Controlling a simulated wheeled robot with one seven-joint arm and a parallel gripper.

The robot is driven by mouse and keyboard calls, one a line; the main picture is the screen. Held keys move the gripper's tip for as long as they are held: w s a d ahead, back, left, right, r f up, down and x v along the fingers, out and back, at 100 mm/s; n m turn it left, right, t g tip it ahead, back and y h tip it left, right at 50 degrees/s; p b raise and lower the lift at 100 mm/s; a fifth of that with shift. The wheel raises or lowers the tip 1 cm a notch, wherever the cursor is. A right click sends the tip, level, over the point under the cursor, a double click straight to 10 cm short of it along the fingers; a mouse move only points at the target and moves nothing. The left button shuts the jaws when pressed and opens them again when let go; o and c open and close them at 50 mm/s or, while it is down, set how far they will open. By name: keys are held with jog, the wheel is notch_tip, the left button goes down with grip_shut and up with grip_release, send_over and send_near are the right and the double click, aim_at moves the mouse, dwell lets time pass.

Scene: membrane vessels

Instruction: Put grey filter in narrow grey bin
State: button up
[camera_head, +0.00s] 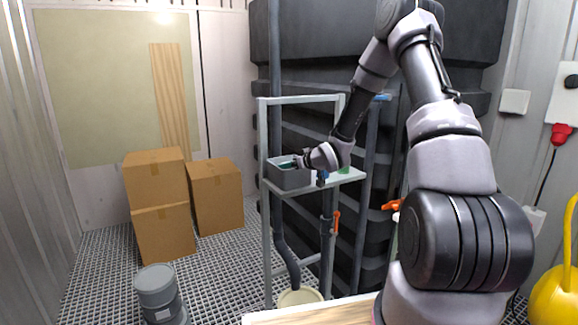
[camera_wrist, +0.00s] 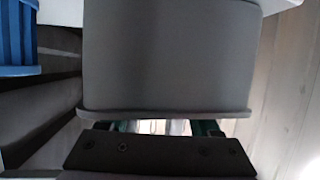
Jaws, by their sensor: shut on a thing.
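The grey bin (camera_head: 291,179) stands on the left part of a small shelf on a metal frame. My gripper (camera_head: 292,163) comes in from the right, with its tip at the bin's open top. In the wrist view a broad grey face with a lip (camera_wrist: 170,55), apparently the bin's outer wall, fills the middle. The two green-edged fingers of my gripper (camera_wrist: 165,127) show just below that lip, apart, with a pale strip between them. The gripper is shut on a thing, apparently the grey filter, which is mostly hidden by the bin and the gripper.
A blue ribbed part (camera_wrist: 16,36) shows at the wrist view's left. Pipes and a dark tank (camera_head: 400,45) stand behind. Cardboard boxes (camera_head: 155,180) are at left.

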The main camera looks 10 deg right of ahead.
jog(key=o, duration=1.1)
jog(key=shift+f, duration=0.1)
